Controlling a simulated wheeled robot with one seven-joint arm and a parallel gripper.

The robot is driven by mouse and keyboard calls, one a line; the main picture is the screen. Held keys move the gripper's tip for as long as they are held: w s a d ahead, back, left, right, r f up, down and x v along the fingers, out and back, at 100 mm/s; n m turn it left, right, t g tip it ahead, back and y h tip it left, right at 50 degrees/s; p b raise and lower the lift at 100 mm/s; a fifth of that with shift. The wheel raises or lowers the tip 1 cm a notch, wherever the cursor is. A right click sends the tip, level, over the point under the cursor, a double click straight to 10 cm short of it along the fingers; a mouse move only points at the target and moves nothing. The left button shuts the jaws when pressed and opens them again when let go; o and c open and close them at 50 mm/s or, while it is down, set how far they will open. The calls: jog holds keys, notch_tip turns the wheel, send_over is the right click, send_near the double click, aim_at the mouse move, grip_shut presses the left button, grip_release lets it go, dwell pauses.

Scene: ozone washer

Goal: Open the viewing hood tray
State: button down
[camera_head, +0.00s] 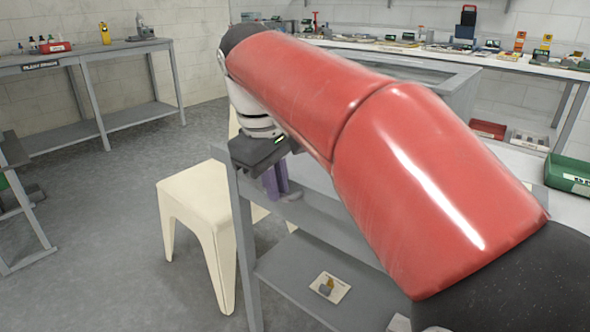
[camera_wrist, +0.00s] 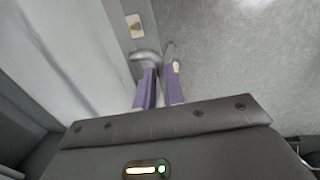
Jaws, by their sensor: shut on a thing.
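My gripper (camera_head: 276,178) hangs below my red arm, by the grey shelf unit, with its purple fingers pointing down. In the wrist view, the purple fingers (camera_wrist: 161,72) are close together with a narrow gap. A grey curved piece (camera_wrist: 143,56) shows at the fingertips, and my gripper is shut on it. It looks like a handle or rim, and most of it is hidden by the fingers. I cannot make out the viewing hood tray as a whole; my arm covers much of the middle of the head view.
A cream stool (camera_head: 196,190) stands left of the grey shelf unit (camera_head: 303,270). A small card with an orange and grey item (camera_head: 329,287) lies on the lower shelf. A grey bench (camera_head: 97,57) stands at the back left. The floor between is clear.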

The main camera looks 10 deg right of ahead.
jog(key=shift+s+a, duration=0.35)
jog(key=shift+a, duration=0.2)
jog(key=c, duration=1.5)
grip_release()
jog(key=r, duration=0.2)
jog(key=r+p, duration=0.1)
jog(key=r, duration=0.2)
jog(key=s+a+r, duration=0.1)
jog(key=r, duration=0.1)
jog(key=shift+r+p, duration=0.35)
jog(key=shift+p, duration=0.05)
